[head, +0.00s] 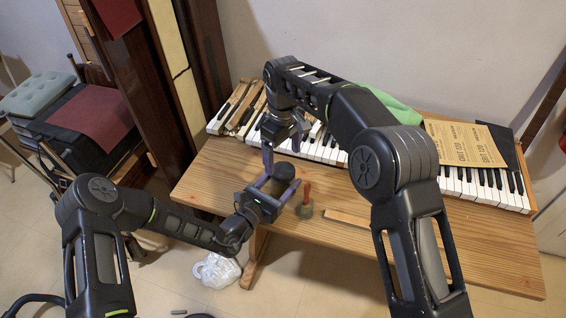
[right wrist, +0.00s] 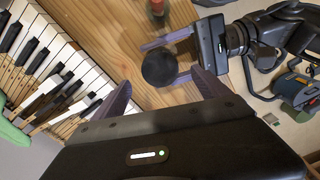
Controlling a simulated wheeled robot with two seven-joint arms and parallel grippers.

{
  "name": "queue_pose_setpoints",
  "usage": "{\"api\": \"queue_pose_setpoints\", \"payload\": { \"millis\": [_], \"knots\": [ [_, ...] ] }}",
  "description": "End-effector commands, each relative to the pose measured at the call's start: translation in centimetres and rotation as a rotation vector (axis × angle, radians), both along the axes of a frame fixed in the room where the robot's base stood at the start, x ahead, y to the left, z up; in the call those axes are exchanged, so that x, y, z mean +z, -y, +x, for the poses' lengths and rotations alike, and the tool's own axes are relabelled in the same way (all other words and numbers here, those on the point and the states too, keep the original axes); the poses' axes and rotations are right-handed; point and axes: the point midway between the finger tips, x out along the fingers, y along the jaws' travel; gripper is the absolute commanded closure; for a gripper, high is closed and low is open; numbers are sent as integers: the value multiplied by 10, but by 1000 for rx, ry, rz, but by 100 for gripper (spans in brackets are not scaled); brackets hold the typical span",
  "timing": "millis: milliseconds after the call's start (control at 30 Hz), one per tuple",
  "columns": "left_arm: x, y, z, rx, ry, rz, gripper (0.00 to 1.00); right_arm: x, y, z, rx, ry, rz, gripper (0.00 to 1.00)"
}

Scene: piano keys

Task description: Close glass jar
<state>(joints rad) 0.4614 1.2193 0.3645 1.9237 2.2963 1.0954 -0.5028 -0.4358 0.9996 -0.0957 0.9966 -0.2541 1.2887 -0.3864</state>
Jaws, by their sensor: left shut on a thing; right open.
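A dark, round-topped object (head: 284,171), which looks like the jar's lid, is held between the purple fingers of my left gripper (head: 279,184) above the wooden bench. In the right wrist view its black round face (right wrist: 160,68) is toward the camera. I cannot make out glass below it; whether it sits on a jar is hidden. My right gripper (right wrist: 161,77) is open, its two fingers on either side of the black face. I cannot tell whether they touch it. In the head view my right gripper is just behind and above the object, partly covered by its own arm.
A red-handled tool (head: 307,193) stands on a small round base on the wooden bench (head: 230,180), right of my left gripper. A loose wooden strip (head: 345,220) lies nearby. Piano keys (head: 480,187), a green cloth (head: 395,108) and brown paper (head: 465,143) line the back.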

Motion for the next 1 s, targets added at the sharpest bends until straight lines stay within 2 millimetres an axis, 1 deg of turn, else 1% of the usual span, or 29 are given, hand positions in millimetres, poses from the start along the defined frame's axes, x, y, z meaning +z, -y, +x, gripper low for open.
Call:
{"api": "queue_pose_setpoints", "payload": {
  "millis": [33, 100, 200, 300, 500, 533, 833, 1000],
  "knots": [
    [0, 0, 0, 0, 0, 0, 100, 9, 0, 0, 0, 2, 1, 14],
    [0, 0, 0, 0, 0, 0, 100, 18, 0, 0, 0, 2, 1, 14],
    [0, 0, 0, 0, 0, 0, 100, 27, 0, 0, 1, 1, 0, 14],
    [0, 0, 0, 0, 0, 0, 100, 30, 0, 0, 1, 0, 0, 14],
    [0, 0, 0, 0, 0, 0, 100, 31, 0, 0, 1, -1, -1, 14],
    [0, 0, 0, 0, 0, 0, 34, 30, 0, 0, 1, 0, 0, 14],
    [0, 0, 0, 0, 0, 0, 10, 30, 0, 0, 0, 0, 0, 14],
    [0, 0, 0, 0, 0, 0, 10, 30, 0, 0, 0, 0, 0, 14]
  ]
}}
